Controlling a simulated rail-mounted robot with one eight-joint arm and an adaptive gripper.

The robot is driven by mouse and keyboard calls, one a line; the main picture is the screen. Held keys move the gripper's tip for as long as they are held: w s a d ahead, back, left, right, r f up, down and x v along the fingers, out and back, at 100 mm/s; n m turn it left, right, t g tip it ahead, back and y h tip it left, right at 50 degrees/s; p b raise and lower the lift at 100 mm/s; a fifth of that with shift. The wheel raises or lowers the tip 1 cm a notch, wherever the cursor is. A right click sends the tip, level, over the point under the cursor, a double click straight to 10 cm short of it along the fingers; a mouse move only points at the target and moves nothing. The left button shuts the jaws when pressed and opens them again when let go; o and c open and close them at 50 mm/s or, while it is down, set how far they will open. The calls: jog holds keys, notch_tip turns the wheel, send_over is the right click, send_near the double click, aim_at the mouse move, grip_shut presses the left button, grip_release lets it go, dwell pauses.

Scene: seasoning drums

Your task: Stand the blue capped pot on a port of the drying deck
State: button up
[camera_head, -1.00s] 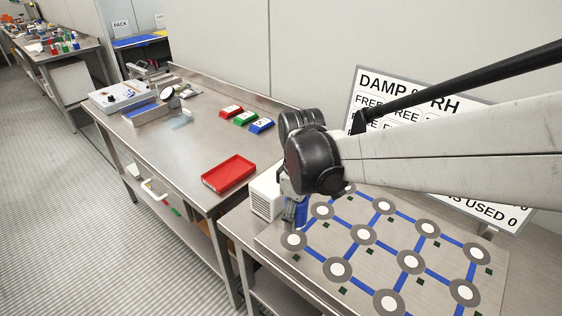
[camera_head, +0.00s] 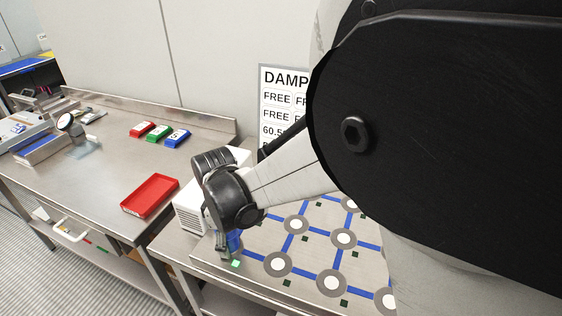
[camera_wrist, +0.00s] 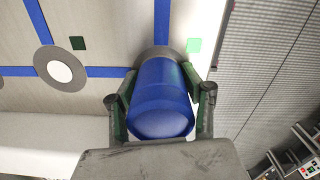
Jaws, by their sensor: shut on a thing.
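The blue pot (camera_wrist: 160,105) is between the two fingers of my gripper (camera_wrist: 159,78), which is shut on it. In the head view the pot (camera_head: 235,243) shows partly below my gripper (camera_head: 229,238), at the left corner of the drying deck (camera_head: 262,243). In the wrist view the pot covers most of one port (camera_wrist: 150,53); only part of its grey ring shows. The pot looks upright at this port; its contact with the deck is hidden. A small square (camera_wrist: 194,45) beside this port glows light green.
Other ports, such as one at the front (camera_head: 278,263), look empty, with dark squares beside them. A white box (camera_head: 189,208) stands close to the left of the gripper. A red tray (camera_head: 149,196) lies on the neighbouring bench. A sign (camera_head: 281,90) stands behind the deck.

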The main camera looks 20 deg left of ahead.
jog(key=o, duration=1.3)
jog(key=shift+f, duration=0.1)
notch_tip(320, 180, up, 12)
jog(key=p, duration=0.6)
jog(key=shift+r, duration=0.2)
jog(key=shift+d, duration=0.1)
